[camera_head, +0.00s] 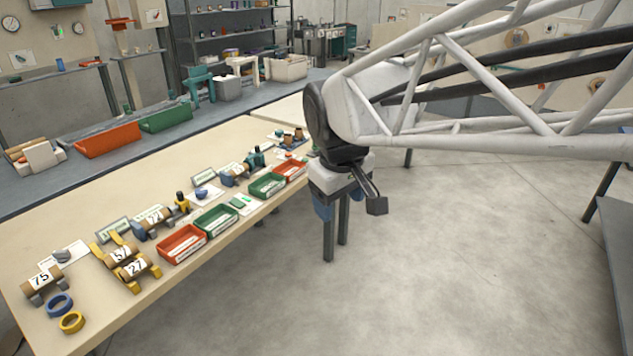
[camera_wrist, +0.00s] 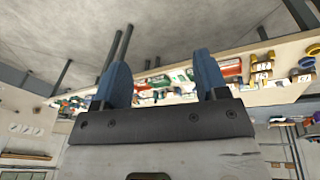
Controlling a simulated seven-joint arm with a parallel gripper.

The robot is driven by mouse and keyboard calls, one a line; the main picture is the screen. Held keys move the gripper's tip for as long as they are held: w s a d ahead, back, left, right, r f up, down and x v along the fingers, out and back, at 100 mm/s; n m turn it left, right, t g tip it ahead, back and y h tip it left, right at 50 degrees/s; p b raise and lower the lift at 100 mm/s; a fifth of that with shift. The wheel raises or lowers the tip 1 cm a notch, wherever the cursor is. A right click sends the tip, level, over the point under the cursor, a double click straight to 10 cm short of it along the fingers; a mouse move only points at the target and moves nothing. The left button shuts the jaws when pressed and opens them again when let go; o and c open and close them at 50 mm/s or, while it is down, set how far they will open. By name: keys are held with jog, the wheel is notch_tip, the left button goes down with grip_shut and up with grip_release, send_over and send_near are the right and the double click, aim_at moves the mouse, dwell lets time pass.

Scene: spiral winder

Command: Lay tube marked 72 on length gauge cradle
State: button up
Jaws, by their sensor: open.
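A brown tube with a white label (camera_head: 156,216) that seems to read 72 lies on a small blue stand with a yellow fitting, in the middle of the near table; the digits are small. Another tube (camera_head: 236,170) rests on a teal stand farther back, its mark unreadable. I cannot tell surely which stand is the length gauge cradle. My gripper (camera_wrist: 162,72) is open and empty, its two blue fingers apart in the wrist view. In the head view my gripper (camera_head: 338,207) hangs beyond the table's right edge, well away from the tubes.
Tubes marked 75 (camera_head: 43,281), 57 (camera_head: 120,254) and 27 (camera_head: 137,268) lie at the table's near end. Blue (camera_head: 59,304) and yellow (camera_head: 72,321) rings lie there too. Red (camera_head: 182,244) and green (camera_head: 215,221) bins line the right edge. Open floor lies right.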

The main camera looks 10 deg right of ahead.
jog(key=s+d+f+m, duration=0.2)
jog(key=s, duration=0.5)
jog(key=s+d+f+m, duration=0.2)
jog(key=s+f+m, duration=0.1)
jog(key=s, duration=0.4)
jog(key=shift+d+f+y, duration=0.2)
jog(key=shift+y, duration=0.1)
jog(key=shift+w, duration=0.1)
dwell(1.0)
